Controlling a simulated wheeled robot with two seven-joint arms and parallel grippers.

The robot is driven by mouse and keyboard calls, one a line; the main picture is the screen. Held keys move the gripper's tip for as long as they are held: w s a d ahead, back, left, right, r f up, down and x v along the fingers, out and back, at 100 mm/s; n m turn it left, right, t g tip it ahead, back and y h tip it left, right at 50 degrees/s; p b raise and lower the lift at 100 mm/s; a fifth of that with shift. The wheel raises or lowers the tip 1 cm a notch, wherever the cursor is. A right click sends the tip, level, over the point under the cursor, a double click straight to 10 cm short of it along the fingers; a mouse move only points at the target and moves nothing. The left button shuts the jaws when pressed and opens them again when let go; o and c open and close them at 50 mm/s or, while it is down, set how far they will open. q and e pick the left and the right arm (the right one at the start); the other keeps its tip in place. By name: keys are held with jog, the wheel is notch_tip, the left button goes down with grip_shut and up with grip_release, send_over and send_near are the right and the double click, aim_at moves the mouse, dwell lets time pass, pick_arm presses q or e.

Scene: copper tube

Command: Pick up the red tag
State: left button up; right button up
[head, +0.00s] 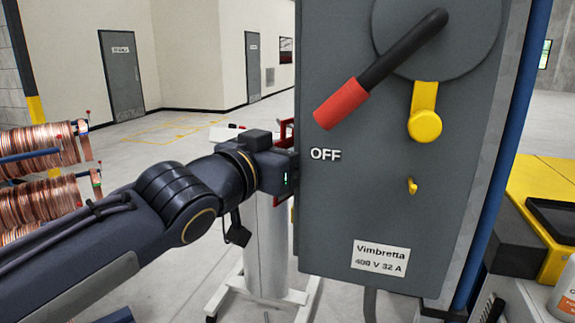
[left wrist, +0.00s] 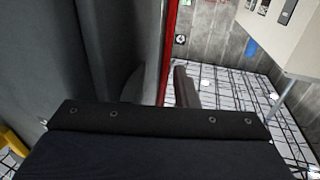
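A red-edged thing (head: 284,130) shows just left of the grey switch box, partly hidden by my left wrist and the box. I cannot tell if it is the red tag. A thin red strip (left wrist: 169,45) runs down the left wrist view, beside a dark grey surface. My left arm reaches in from the left, and its wrist ends at the box's left edge. Its fingertips are hidden in the head view. In the left wrist view a dark finger-like part (left wrist: 186,88) shows beyond the gripper body, but the finger gap is unclear. My right gripper is out of view.
The grey switch box (head: 330,215) fills the centre right, its red-ended handle (head: 342,103) pointing down-left near OFF. A yellow hasp (head: 424,122) hangs below the dial. Copper coils (head: 40,205) stand at left. A white stand (head: 268,250) is behind my wrist.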

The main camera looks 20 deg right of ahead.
pick_arm(q)
grip_shut()
jog(key=shift+w+a+r, duration=0.15)
jog(key=shift+r, duration=0.65)
jog(key=shift+w+a+p, duration=0.2)
jog(key=shift+a+p, duration=0.05)
jog(key=shift+p, duration=0.15)
jog(key=w+a+b, duration=0.1)
jog(key=w+a, duration=0.8)
jog(key=a, duration=0.5)
jog(key=shift+w+b, duration=0.2)
jog(key=shift+b, duration=0.1)
